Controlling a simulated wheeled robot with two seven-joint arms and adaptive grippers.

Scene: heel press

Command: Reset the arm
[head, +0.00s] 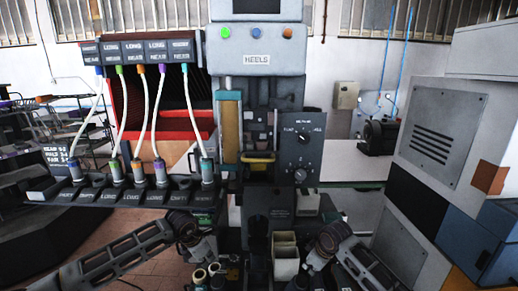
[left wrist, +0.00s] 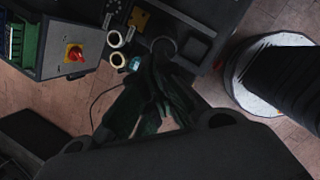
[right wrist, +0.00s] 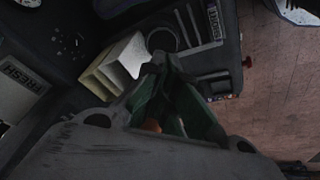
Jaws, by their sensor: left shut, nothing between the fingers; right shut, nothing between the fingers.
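My left arm (head: 115,250) comes in from the left, bent at a joint in front of the machine. Its gripper (left wrist: 163,52) is shut and empty in the left wrist view, near the edge of a dark work surface with round rolls on it. My right arm (head: 370,268) comes in from the lower right. Its gripper (right wrist: 160,62) is shut and empty in the right wrist view, beside cream bins (right wrist: 112,66). In the head view both grippers are dark and hard to make out against the machine's base.
The heel press (head: 257,60) stands in the middle, with a dark control box (head: 300,145) on it. A rack with cables (head: 140,180) is at left, grey cabinets (head: 430,130) at right. Cream bins (head: 285,255) stand low between my arms. A red knob (left wrist: 75,53) is near my left gripper.

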